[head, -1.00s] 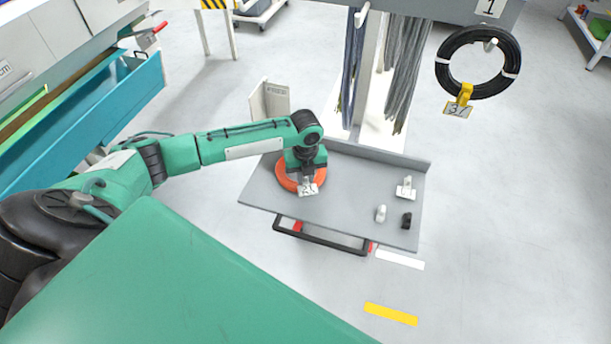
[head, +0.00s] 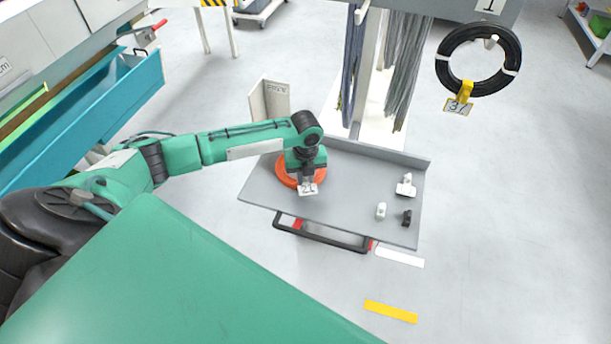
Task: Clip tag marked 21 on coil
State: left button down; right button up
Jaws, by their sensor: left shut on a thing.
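An orange coil (head: 287,178) lies flat on the left part of a grey tray table (head: 345,190). My left gripper (head: 307,178) points down at the coil's right side and hides part of it. It is shut on a white tag (head: 308,189), whose marking starts with a 2; the second digit is hard to read. The tag is at the coil's front right edge. I cannot tell whether its clip is around the coil. My right gripper is not in view.
Another white tag piece (head: 405,187), a small white piece (head: 381,210) and a black piece (head: 406,218) stand on the tray's right side. A black coil (head: 447,76) with a yellow-clipped tag (head: 458,106) hangs at upper right. Grey cables (head: 400,75) hang behind the tray.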

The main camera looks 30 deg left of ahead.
pick_arm(q)
jog(key=shift+f, duration=0.4)
